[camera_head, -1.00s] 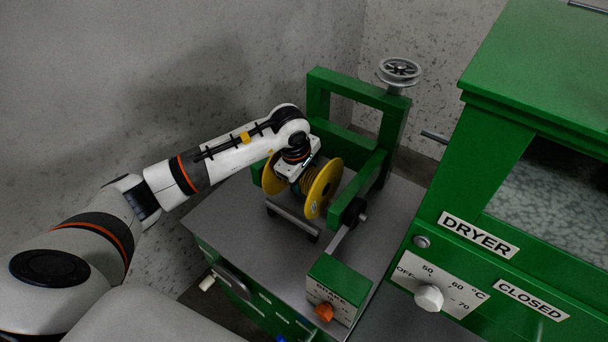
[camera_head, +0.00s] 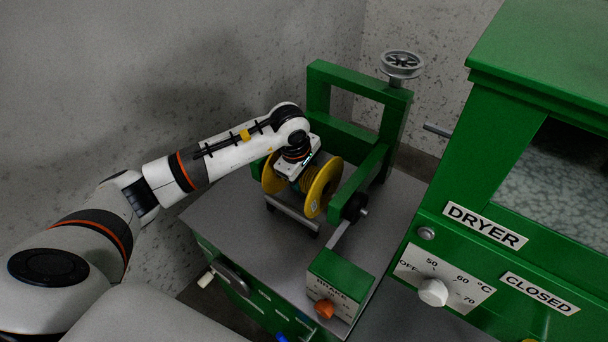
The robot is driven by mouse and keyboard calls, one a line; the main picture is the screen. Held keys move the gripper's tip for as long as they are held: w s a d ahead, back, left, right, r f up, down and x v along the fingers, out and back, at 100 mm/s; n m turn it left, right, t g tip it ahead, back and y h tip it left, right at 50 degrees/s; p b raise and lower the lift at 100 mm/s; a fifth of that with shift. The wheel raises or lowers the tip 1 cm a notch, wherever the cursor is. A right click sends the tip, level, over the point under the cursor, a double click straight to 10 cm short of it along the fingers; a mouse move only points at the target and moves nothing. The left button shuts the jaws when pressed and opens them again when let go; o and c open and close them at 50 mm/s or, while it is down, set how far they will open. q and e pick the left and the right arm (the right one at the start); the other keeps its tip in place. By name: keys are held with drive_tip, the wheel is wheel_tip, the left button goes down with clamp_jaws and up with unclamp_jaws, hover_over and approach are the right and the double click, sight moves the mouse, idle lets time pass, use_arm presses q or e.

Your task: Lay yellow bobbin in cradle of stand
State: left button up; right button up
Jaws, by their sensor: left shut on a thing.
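My right gripper is not in view.
A green dryer (camera_head: 450,190) with a knob stands close at the right. A brake box (camera_head: 339,279) with an orange knob is at the stand's front. A grey handwheel (camera_head: 401,65) tops the back right post. The grey tabletop (camera_head: 230,225) left of the stand is clear.

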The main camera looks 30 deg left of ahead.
use_arm(q)
drive_tip(key=shift+f+b, duration=0.6)
idle(0.7)
drive_tip(key=o, duration=1.6)
drive_tip(key=shift+f, duration=0.1)
drive_tip(key=b+v, duration=0.1)
drive_tip(key=v, duration=1.1)
drive_tip(key=shift+s, duration=0.1)
